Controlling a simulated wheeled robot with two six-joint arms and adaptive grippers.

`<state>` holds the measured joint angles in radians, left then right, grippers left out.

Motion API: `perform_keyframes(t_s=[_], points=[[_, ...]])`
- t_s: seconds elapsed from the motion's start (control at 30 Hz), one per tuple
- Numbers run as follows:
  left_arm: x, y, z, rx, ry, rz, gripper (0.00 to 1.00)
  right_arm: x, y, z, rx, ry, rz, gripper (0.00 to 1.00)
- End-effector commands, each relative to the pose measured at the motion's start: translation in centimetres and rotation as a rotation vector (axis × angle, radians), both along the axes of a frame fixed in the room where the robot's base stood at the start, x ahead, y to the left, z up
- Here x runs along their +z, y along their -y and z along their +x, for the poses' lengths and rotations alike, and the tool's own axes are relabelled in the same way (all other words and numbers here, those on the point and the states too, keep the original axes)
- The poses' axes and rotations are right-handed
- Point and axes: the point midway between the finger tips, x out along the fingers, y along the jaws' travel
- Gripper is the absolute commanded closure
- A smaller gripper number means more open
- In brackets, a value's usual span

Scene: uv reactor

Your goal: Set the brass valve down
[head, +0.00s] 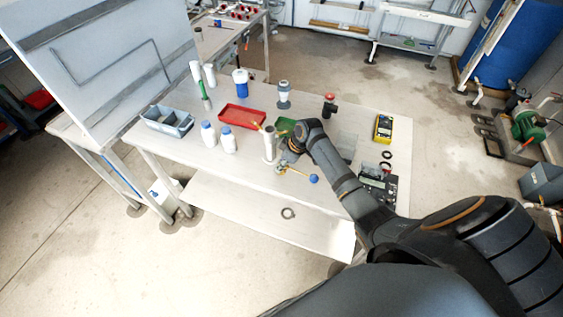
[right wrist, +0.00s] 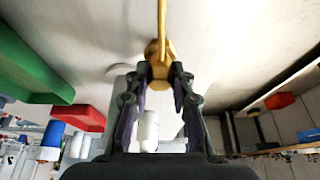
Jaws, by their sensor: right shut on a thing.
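The brass valve (right wrist: 159,70) sits between the two fingertips of my right gripper (right wrist: 160,90) in the right wrist view, with a thin brass-yellow bar running up from it. The fingers are closed against its sides. In the head view my right gripper (head: 288,159) is over the front part of the workbench, mostly hidden by its own wrist. A small brass-coloured part of the valve (head: 281,170) shows just below it. I cannot tell whether the valve touches the bench. My left gripper is not in view.
A pale upright cylinder with brass arms (head: 269,147) stands close left of my right gripper. A green tray (head: 285,124) and a red tray (head: 241,116) lie behind. A blue ball (head: 314,178) is to the right. White bottles (head: 228,141) stand further left.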

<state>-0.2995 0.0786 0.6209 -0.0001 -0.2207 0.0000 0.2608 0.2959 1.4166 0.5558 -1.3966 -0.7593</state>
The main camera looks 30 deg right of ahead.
Motion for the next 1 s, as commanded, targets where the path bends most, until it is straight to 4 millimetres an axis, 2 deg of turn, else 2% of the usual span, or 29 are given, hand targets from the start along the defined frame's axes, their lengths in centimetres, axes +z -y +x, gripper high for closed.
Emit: perform_keyframes(t_s=[0.27,0.3,0.47,0.8,0.87,1.0], points=[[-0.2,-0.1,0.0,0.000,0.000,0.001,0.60,-0.3,0.0,0.0,0.000,0.000,0.000,1.00],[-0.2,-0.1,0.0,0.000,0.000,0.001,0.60,-0.3,0.0,0.0,0.000,0.000,0.000,0.75],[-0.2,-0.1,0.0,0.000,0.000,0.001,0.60,-0.3,0.0,0.0,0.000,0.000,0.000,0.55],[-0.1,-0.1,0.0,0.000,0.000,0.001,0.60,0.2,0.1,0.0,0.000,0.001,-0.002,0.55],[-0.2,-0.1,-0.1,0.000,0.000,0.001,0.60,0.9,0.4,-0.2,-0.001,0.002,-0.004,0.55],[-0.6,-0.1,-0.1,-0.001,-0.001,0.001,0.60,3.7,1.2,-1.1,0.001,0.004,-0.006,0.55]])
